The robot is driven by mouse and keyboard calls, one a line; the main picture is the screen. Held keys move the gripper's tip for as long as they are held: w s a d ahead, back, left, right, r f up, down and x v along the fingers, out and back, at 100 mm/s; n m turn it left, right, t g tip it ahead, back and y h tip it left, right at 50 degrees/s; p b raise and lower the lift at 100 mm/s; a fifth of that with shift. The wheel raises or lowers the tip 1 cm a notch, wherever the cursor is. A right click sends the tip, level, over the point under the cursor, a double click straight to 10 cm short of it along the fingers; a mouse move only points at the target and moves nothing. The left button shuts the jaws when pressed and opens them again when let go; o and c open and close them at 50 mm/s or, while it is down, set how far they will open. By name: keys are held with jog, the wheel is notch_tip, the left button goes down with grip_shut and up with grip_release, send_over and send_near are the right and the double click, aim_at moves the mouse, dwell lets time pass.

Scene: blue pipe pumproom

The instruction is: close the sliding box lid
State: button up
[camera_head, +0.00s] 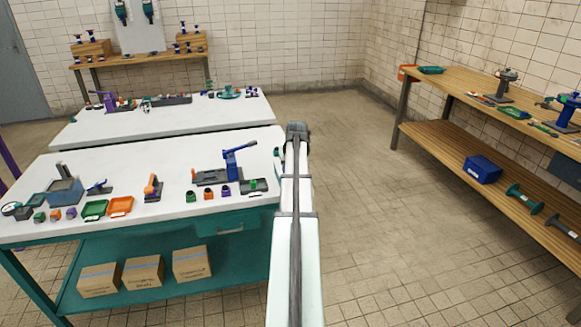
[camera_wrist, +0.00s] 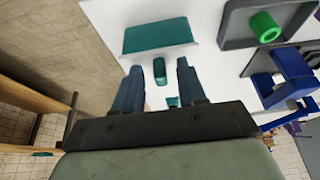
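My gripper (camera_wrist: 159,67) is open, with its two dark blue-grey fingers spread above the white table top. A small teal block (camera_wrist: 160,71) shows between the fingertips, with no visible finger contact. Beyond it lies a wider flat teal piece (camera_wrist: 158,36) on the table. Another teal bit (camera_wrist: 172,101) shows nearer the gripper's base. These look like parts of the sliding box, but I cannot tell which is the lid. In the head view my arm hides most of that spot; a sliver of teal (camera_head: 277,152) shows at the table's right end.
A grey tray (camera_wrist: 255,22) with a green cylinder (camera_wrist: 265,27) and a blue lever device (camera_wrist: 285,80) stand right of the gripper. The device also shows in the head view (camera_head: 238,158). Open floor (camera_head: 375,220) lies right of the table, before a wooden shelf (camera_head: 470,150).

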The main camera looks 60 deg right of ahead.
jog(key=shift+r, duration=0.1)
jog(key=v, duration=1.3)
jog(key=shift+r, duration=0.3)
jog(key=shift+s+a, duration=0.1)
jog(key=shift+a, duration=0.05)
